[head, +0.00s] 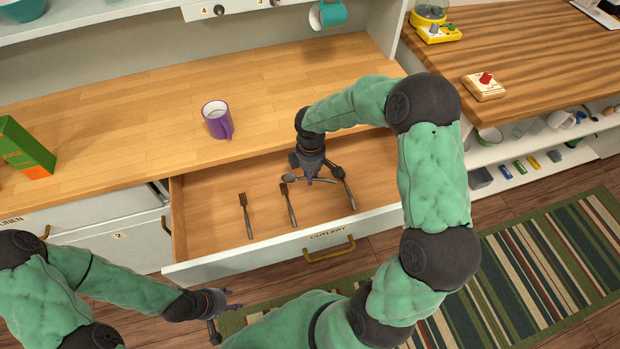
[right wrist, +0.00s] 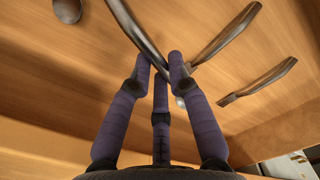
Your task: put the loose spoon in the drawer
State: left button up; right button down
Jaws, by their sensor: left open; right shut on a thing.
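The spoon (head: 290,178) is a metal one, lying crosswise in the jaws of my right gripper (head: 310,180), inside the outline of the open cutlery drawer (head: 205,257). In the right wrist view the fingers (right wrist: 162,68) are shut on a metal handle (right wrist: 139,36). It is low over the drawer floor; I cannot tell whether it touches. Two forks (head: 246,214) (head: 290,205) lie in the drawer to the left. Another utensil's handle (head: 350,195) lies to the right, its upper end hidden by my gripper. My left gripper (head: 226,311) is open and empty, in front of the drawer.
A purple mug (head: 217,120) and a green-orange box (head: 25,150) stand on the wooden counter (head: 130,110) behind the drawer. The drawer's front panel carries a brass handle (head: 330,250). The left part of the drawer floor is bare. A striped rug (head: 530,270) lies right.

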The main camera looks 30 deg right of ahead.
aim_at(311, 193)
jog(key=shift+f+b, duration=3)
jog(key=shift+f, duration=0.55)
jog(key=shift+f, duration=0.15)
jog(key=c, duration=1.1)
grip_release()
notch_tip(311, 193, up, 12)
